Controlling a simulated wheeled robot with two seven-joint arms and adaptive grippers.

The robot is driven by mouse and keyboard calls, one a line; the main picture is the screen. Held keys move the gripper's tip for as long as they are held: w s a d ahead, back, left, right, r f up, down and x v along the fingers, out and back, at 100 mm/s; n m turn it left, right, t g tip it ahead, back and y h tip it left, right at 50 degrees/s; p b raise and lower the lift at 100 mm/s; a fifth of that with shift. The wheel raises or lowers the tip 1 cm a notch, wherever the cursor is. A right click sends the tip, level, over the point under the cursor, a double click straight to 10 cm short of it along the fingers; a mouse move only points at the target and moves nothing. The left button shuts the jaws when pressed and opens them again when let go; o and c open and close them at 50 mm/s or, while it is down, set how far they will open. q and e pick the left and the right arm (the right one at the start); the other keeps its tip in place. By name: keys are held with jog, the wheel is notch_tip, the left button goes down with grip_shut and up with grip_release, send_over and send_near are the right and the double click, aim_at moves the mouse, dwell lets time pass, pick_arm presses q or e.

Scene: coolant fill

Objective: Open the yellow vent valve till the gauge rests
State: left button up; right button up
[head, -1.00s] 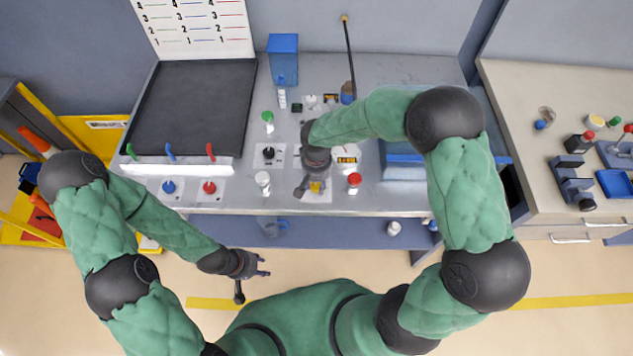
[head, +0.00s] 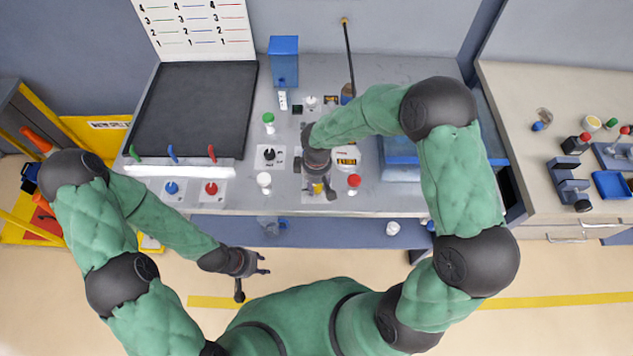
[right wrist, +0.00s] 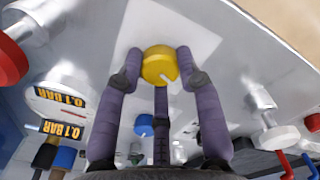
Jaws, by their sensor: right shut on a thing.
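In the head view my right gripper (head: 319,189) covers most of the yellow knob at the front of the panel. The gauge (right wrist: 52,108) is a white dial, and labels beside it read 0.1 BAR. My left gripper (head: 255,272) is open and empty in front of the bench.
A red-capped fitting (head: 354,182) stands just right of the knob and a white-capped one (head: 264,181) to its left. A black knob (head: 269,154), a green cap (head: 268,118), and blue (head: 171,188) and red (head: 211,188) knobs are further left. A blue box (head: 401,167) lies right.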

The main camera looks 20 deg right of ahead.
aim_at(317, 186)
jog(key=shift+s+f+n+p, duration=0.1)
jog(key=shift+s+n+p, duration=0.15)
jog(key=shift+n, duration=0.95)
jog(key=o, duration=1.1)
jog(key=shift+o, duration=0.2)
jog(key=shift+w+d, duration=0.1)
jog(key=shift+w, duration=0.05)
jog(key=shift+w+r, duration=0.1)
jog(key=shift+r, duration=0.25)
notch_tip(317, 186, up, 11)
jog(key=shift+r, duration=0.2)
